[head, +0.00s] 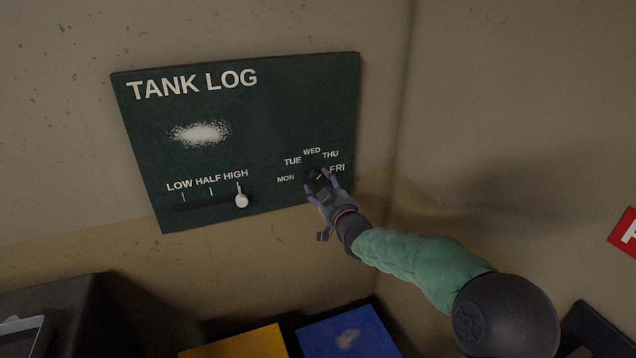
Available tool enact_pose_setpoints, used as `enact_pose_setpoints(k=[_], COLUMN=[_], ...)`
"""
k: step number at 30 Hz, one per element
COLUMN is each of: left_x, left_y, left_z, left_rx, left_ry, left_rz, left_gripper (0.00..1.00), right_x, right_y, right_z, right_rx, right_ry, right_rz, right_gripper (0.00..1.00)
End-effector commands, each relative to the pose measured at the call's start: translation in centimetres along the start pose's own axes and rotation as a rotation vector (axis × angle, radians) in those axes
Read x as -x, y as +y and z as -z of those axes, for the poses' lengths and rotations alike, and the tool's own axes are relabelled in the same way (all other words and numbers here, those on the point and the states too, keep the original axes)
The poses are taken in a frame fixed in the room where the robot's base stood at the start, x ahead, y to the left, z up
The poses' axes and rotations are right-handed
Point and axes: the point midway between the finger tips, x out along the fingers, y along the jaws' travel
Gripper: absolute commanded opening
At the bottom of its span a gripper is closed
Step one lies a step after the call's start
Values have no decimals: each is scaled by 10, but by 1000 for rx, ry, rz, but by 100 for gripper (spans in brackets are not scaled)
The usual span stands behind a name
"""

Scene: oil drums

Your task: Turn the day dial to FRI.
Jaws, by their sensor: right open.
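The day dial (317,176) is a small dark knob at the lower right of the green TANK LOG board (255,120). The labels MON, TUE, WED, THU and FRI (337,168) are arranged in an arc around its upper side. A small pale mark shows on the dial, but I cannot tell which day it points to. My right gripper (322,186) is at the dial, its open fingers around it and partly hiding it. I cannot tell whether the fingers touch it. My left gripper is not in view.
A slider with a white knob (242,200) stands at HIGH on the board's lower left. A white smudge (200,132) lies above it. Below are a yellow surface (235,343), a blue one (345,332) and a dark box (60,315). A wall corner is right of the board.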

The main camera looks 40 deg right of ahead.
Motion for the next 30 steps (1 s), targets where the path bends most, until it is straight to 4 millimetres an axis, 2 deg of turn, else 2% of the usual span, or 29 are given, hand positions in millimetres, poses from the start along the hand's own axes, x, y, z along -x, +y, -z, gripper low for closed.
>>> enact_pose_setpoints(k=[3,7,19,25,30], left_x=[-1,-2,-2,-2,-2], left_y=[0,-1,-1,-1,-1], left_z=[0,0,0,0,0], left_rx=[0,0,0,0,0], left_ry=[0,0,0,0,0], left_rz=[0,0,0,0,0], left_gripper=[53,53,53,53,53], right_x=[-14,-24,-28,-28,-28], right_y=[-1,-1,0,0,0], right_z=[0,0,0,0,1], right_rx=[0,0,0,0,-1], right_ry=[-1,0,0,0,2], right_rz=[2,1,0,1,1], right_gripper=[61,61,61,5,5])
